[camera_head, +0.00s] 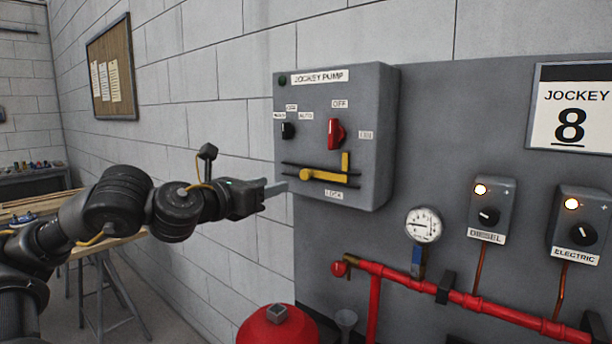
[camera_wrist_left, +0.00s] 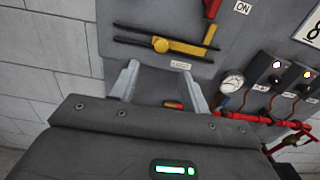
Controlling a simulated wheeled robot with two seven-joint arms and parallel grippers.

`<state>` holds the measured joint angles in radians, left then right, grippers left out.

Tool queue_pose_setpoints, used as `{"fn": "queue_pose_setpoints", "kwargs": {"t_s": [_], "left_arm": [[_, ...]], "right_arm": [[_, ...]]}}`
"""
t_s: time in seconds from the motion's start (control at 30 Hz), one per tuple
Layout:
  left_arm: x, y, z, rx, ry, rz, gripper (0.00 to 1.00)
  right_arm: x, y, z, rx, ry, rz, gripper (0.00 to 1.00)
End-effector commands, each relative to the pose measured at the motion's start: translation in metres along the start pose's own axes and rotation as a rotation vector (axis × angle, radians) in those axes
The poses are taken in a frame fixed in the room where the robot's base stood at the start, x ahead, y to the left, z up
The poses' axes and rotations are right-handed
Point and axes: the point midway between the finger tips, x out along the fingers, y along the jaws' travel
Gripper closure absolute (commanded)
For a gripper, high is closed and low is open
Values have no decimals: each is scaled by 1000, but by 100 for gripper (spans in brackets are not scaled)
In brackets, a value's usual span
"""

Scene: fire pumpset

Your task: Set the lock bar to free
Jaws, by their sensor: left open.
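The lock bar (camera_head: 325,175) is a yellow bar with a round knob at its left end and an upright arm at its right. It lies between two dark rails low on the grey jockey pump box (camera_head: 372,130), above the LOCK label (camera_head: 333,195). It also shows in the left wrist view (camera_wrist_left: 185,47), above and beyond the fingers. A red switch handle (camera_head: 336,132) sits above the bar. My left gripper (camera_head: 277,187) is just left of the box, pointing right toward it. In the left wrist view its fingers (camera_wrist_left: 160,88) are apart with nothing between them. My right gripper is not seen.
A pressure gauge (camera_head: 423,225), red pipe (camera_head: 450,295), diesel box (camera_head: 491,210) and electric box (camera_head: 580,225) are on the panel at right. A red tank (camera_head: 277,328) stands below. A wooden workbench (camera_head: 95,247) is at left.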

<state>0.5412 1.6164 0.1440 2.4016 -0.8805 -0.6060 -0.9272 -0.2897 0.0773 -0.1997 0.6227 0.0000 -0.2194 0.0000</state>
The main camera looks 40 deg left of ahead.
Motion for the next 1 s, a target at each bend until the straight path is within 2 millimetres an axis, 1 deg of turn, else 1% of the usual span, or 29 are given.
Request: {"fn": "queue_pose_setpoints", "kwargs": {"t_s": [0.17, 0.27, 0.33, 0.53, 0.63, 0.8, 1.0], "left_arm": [[9, -1, 4, -3, 2, -3, 54], [19, -1, 7, -7, 2, -5, 54], [28, -1, 8, -9, 4, -4, 54], [56, -1, 6, -10, 0, -2, 54], [72, 1, 4, -11, -1, 0, 54], [93, 1, 2, -6, -1, 1, 54], [106, 0, 1, -2, 0, 0, 54]], "right_arm": [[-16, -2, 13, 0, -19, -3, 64], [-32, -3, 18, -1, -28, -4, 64], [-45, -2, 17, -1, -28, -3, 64], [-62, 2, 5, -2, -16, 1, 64], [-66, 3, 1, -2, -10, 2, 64], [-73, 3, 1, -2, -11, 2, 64], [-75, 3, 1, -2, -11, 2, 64]]}}
